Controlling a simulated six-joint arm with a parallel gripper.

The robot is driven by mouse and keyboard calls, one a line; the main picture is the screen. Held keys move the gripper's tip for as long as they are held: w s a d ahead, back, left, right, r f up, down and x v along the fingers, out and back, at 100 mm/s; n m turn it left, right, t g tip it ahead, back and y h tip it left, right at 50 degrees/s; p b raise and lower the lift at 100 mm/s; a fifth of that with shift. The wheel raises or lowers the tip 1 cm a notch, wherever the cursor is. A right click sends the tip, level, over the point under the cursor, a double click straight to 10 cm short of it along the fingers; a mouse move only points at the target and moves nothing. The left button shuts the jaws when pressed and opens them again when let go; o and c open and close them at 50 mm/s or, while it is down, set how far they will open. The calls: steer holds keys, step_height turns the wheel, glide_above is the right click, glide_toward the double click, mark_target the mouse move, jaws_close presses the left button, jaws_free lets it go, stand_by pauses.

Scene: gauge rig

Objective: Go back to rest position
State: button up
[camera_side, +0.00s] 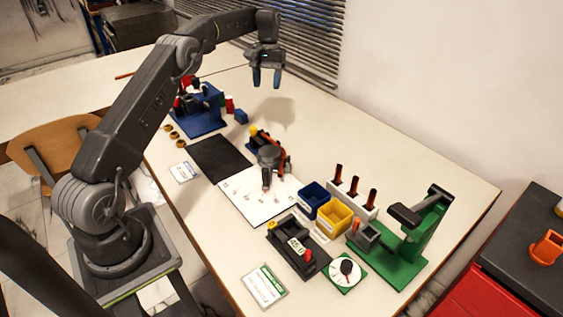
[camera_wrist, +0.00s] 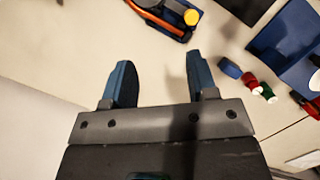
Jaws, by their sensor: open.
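My gripper (camera_side: 266,78) hangs high above the back part of the table in the side view, fingers pointing down. Its two blue fingers are apart with nothing between them. In the wrist view my gripper (camera_wrist: 161,82) is also open and empty, with bare table surface beyond the fingertips. My arm reaches up from its base at the left and across to the gripper.
Below stand a blue fixture (camera_side: 205,118), a black mat (camera_side: 220,158), an orange-and-grey device (camera_side: 270,155), a white sheet (camera_side: 258,200), blue and yellow bins (camera_side: 333,222), a digital gauge (camera_side: 297,247) and a green stand (camera_side: 415,245). A slatted wall panel (camera_side: 300,40) is close behind my gripper.

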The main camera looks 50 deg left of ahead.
steer(key=s+d+r+m+t+y, duration=0.1)
steer(key=s+d+r+m+t, duration=0.1)
steer(key=s+d+r, duration=0.55)
steer(key=s+d+r+m+t+y, duration=0.15)
steer(key=s+d+r, duration=0.25)
steer(key=d+r, duration=0.5)
steer(key=s+d+f+m+t, duration=0.1)
steer(key=s+d+f, duration=0.1)
steer(key=s, duration=0.5)
steer(key=s+d+f+m+t, duration=0.1)
steer(key=s+d+f, duration=0.1)
steer(key=s+d, duration=0.3)
steer(key=s+d+f+m+t, duration=0.2)
steer(key=s+d+f, duration=0.1)
steer(key=s, duration=0.5)
steer(key=shift+s+d+h, duration=0.3)
steer(key=shift+d+h, duration=0.05)
steer(key=shift+d, duration=0.15)
